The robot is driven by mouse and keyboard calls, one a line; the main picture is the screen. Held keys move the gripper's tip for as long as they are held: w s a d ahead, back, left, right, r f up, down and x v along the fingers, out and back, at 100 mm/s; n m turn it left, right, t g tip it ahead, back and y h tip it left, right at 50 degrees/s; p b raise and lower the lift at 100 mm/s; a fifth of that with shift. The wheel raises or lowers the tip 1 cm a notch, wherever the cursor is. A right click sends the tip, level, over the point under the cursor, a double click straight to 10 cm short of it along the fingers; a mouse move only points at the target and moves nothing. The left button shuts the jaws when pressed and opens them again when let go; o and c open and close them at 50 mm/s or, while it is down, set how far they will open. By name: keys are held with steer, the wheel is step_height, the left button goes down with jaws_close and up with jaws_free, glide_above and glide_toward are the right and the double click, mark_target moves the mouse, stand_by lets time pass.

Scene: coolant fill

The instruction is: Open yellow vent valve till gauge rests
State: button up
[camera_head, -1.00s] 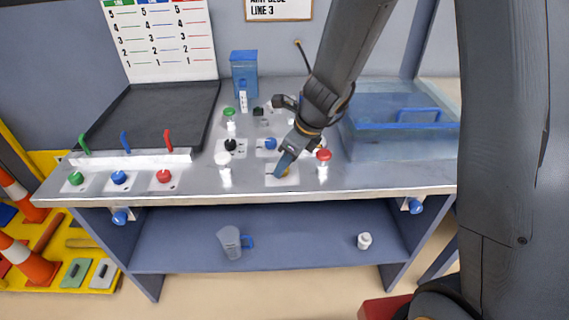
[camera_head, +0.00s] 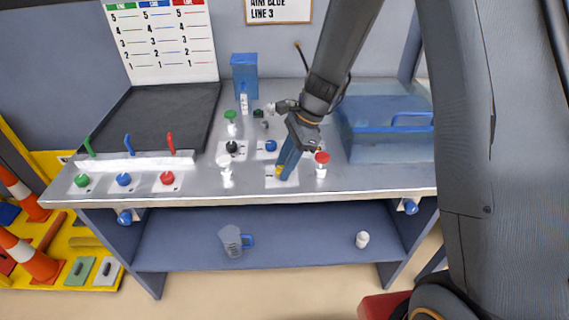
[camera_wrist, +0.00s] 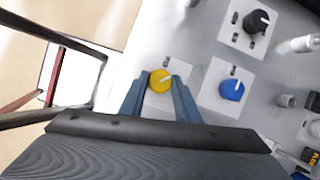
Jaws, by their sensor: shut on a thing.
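The yellow vent valve knob (camera_wrist: 160,80) sits on a white plate near the bench's front edge, with a white pointer line across its face. In the wrist view my gripper (camera_wrist: 160,88) has its two blue fingers on either side of the knob, closed on it. In the head view my gripper (camera_head: 283,172) reaches down to the knob (camera_head: 279,170), which is mostly hidden behind the fingers. I cannot make out a gauge face or needle in either view.
A blue knob (camera_wrist: 232,89) and a black knob (camera_wrist: 256,21) stand beside the yellow one. A red-capped post (camera_head: 321,163) is close to the right of my gripper. A blue lidded tank (camera_head: 385,145) stands at the right. A jug (camera_head: 231,240) is on the lower shelf.

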steer(key=n+g, duration=0.1)
steer(key=n, duration=0.3)
steer(key=shift+w+a+g+h, duration=0.1)
steer(key=shift+w+g+h, duration=0.1)
steer(key=shift+g+h, duration=0.2)
steer(key=shift+n+g+h, duration=0.4)
steer(key=shift+n, duration=1.3)
steer(key=o, duration=1)
steer(key=shift+o, duration=0.2)
steer(key=b+v, duration=0.2)
steer(key=v, duration=0.6)
